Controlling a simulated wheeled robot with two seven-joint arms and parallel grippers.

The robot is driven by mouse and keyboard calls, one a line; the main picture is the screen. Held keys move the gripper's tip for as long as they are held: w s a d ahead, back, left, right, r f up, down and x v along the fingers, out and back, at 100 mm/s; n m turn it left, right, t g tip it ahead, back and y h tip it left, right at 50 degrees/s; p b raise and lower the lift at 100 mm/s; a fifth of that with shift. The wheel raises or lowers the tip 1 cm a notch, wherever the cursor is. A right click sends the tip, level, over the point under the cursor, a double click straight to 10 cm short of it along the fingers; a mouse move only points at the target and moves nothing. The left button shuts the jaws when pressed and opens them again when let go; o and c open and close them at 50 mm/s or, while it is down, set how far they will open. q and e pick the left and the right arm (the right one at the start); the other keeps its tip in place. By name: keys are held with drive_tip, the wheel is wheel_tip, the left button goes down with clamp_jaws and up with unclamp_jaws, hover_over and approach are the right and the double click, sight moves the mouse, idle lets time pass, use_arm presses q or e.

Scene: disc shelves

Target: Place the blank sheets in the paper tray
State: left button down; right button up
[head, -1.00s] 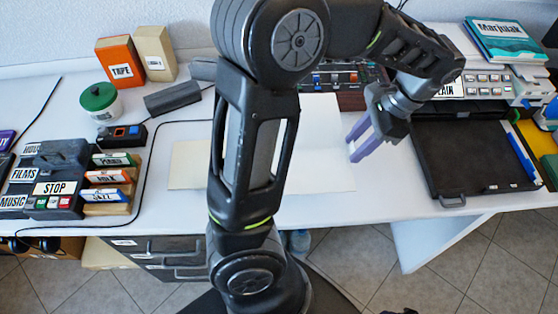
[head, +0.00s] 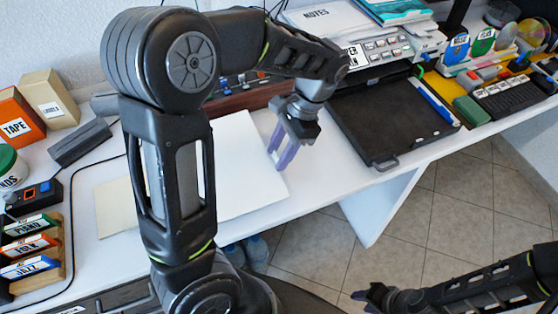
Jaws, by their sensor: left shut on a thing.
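The white blank sheets (head: 235,150) lie on the desk, partly hidden behind my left arm. My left gripper (head: 277,158), with its purple fingers pointing down, is at their right edge and shut on them; the exact grip is hard to see. The paper tray (head: 375,135), a flat black tray with a low rim and front handle, is on the desk just right of my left gripper, and looks empty. My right gripper (head: 366,296) is low at the bottom, away from the desk and sheets; its opening is unclear.
A cream sheet (head: 112,205) lies left of my arm. The printer (head: 375,55) stands behind the tray. A blue and white pen-like strip (head: 434,101) runs along the tray's right side.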

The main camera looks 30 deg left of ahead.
use_arm(q)
drive_tip(key=shift+f, duration=1.85)
drive_tip(key=shift+f+b, duration=0.1)
drive_tip(key=shift+b, duration=0.2)
drive_tip(key=c, duration=0.9)
unclamp_jaws()
drive_tip(key=p+v, duration=0.6)
drive_tip(key=v, duration=0.6)
drive_tip(key=shift+o, duration=0.5)
drive_tip(key=shift+s, duration=0.1)
